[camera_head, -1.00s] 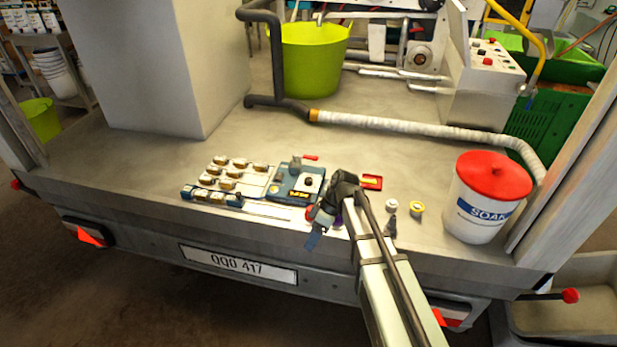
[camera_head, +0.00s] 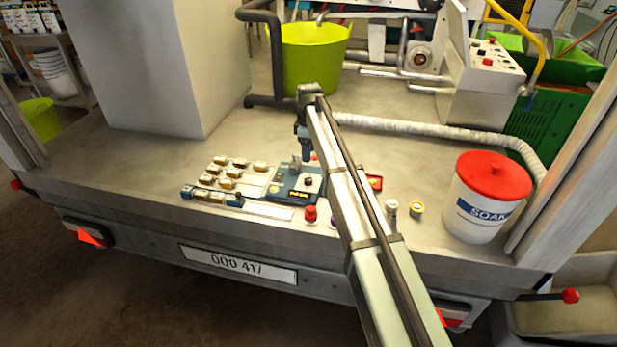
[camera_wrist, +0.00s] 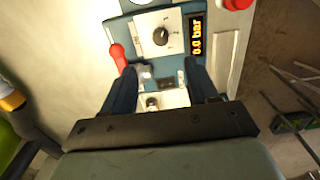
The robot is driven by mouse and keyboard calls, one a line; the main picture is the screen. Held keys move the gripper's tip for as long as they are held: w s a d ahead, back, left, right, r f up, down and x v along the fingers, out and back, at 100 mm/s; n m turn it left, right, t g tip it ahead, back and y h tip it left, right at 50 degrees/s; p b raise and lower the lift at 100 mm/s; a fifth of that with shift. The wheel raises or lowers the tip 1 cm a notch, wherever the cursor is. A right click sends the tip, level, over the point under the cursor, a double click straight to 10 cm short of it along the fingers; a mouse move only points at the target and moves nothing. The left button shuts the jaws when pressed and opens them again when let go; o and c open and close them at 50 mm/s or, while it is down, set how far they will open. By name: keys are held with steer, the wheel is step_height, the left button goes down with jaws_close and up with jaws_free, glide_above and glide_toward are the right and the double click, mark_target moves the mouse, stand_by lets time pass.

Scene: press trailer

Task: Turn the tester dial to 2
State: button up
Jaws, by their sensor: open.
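The tester (camera_head: 283,191) is a blue box on the trailer deck with a pale panel. In the wrist view the tester (camera_wrist: 178,62) carries a black round dial (camera_wrist: 160,36) on a white plate with small marks. Which mark the dial points at is too small to tell. The display (camera_wrist: 197,37) beside it reads 0.0 bar. My gripper (camera_head: 305,157) is above the back of the tester, pointing down. In the wrist view my gripper (camera_wrist: 160,70) is open and empty, its blue fingers apart, with the dial beyond the fingertips.
A red-handled lever (camera_wrist: 118,57) lies close to the left finger. A red knob-like item (camera_head: 310,214) stands in front of the tester. A white SOAK bucket (camera_head: 480,215) with red lid stands right. A wrapped hose (camera_head: 430,128) runs behind.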

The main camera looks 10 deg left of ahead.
mark_target(308, 179)
step_height(308, 179, down, 12)
steer(key=shift+f, duration=0.1)
stand_by(0.4)
steer(key=c, duration=1)
steer(key=shift+c, duration=0.2)
steer(key=shift+m, duration=0.4)
steer(key=m, duration=1)
steer(key=shift+m, duration=0.4)
